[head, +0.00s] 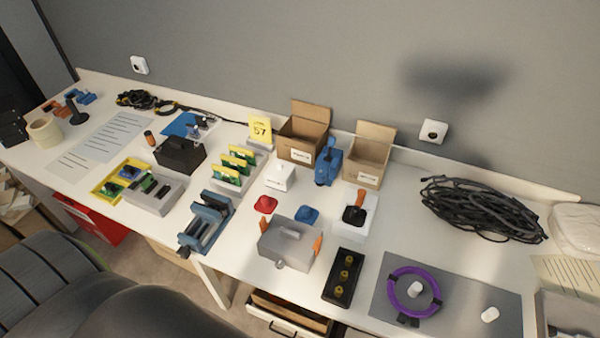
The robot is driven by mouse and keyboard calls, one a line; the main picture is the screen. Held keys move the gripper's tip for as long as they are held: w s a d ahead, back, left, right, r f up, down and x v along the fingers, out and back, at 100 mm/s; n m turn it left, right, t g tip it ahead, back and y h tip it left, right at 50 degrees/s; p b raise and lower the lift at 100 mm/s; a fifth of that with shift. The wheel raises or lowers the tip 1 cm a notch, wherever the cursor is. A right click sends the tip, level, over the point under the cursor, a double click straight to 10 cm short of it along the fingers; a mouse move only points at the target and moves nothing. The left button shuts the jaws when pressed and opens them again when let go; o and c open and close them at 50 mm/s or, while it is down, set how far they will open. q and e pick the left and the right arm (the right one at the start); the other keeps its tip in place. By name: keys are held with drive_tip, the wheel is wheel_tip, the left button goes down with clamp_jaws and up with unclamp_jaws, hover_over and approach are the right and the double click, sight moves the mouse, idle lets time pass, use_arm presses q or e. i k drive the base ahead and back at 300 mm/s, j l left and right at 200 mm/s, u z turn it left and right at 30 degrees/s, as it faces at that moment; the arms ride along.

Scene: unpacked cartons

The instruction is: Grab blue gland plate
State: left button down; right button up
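A small blue piece (308,215), which looks like the blue gland plate, lies on the white table near the middle. It sits just behind a grey box (287,243) with orange side clips. A similar red piece (265,204) lies to its left. Nothing is seen on top of the blue piece. Neither of my grippers shows in the head view.
A blue vise (207,222) stands to the left, and a taller blue tool (328,165) stands behind. A white plate with a black-and-orange switch (354,214) is to the right. Two open cartons (303,136) stand at the back. A cable coil (480,208) lies far right.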

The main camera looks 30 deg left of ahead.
sight(306, 214)
drive_tip(key=j+u, duration=0.1)
drive_tip(key=u, duration=0.25)
drive_tip(key=j+u, duration=0.1)
drive_tip(key=u, duration=0.25)
drive_tip(key=i, duration=0.05)
